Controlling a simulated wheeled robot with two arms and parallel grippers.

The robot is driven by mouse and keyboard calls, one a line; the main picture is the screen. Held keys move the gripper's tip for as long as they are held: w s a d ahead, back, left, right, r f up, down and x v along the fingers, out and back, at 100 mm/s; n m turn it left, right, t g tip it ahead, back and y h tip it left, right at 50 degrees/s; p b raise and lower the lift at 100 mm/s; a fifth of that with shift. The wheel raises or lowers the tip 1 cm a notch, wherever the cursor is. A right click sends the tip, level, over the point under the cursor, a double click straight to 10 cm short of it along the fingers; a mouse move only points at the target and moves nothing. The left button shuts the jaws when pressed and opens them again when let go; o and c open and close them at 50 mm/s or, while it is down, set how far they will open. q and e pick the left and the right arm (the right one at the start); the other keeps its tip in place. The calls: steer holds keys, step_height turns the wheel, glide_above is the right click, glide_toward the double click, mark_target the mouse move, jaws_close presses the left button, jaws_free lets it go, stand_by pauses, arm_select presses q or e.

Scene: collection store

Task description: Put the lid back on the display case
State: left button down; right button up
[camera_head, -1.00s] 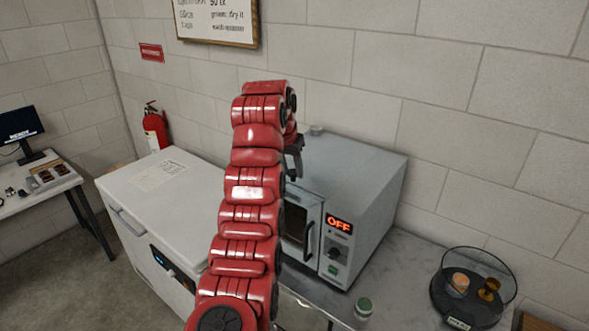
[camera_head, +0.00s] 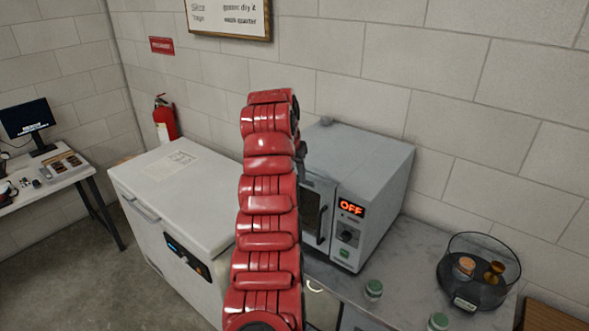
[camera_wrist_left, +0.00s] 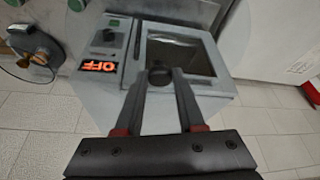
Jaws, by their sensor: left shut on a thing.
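The display case (camera_head: 480,285) is a round dark base with a clear wall. It stands open-topped on the counter at the right of the head view, with small orange and brown items inside. It also shows at the left edge of the left wrist view (camera_wrist_left: 35,50). My left gripper (camera_wrist_left: 160,78) is shut on the dark knob of the lid (camera_wrist_left: 158,74). The lid looks like a faint clear disc around the knob, in front of the oven. In the head view my red left arm hides most of the gripper and lid. My right gripper is not in view.
A grey oven (camera_head: 365,170) reading OFF stands left of the case. Green-capped jars (camera_head: 374,289) (camera_head: 438,321) stand near the counter front. A white chest freezer (camera_head: 185,190) is left of the oven. A wooden board (camera_head: 550,315) lies at bottom right.

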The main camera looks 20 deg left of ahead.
arm_select(q)
steer(key=s+d+f, duration=0.1)
steer(key=s+f, duration=0.3)
steer(key=f, duration=0.3)
steer(key=s+d+f, duration=0.1)
steer(key=s+f, duration=0.4)
steer(key=f, duration=0.3)
steer(key=s+d+f+n, duration=0.1)
steer(key=s+f, duration=0.3)
steer(key=f, duration=0.4)
steer(key=shift+s+d+f, duration=0.2)
steer(key=shift+s+d, duration=0.15)
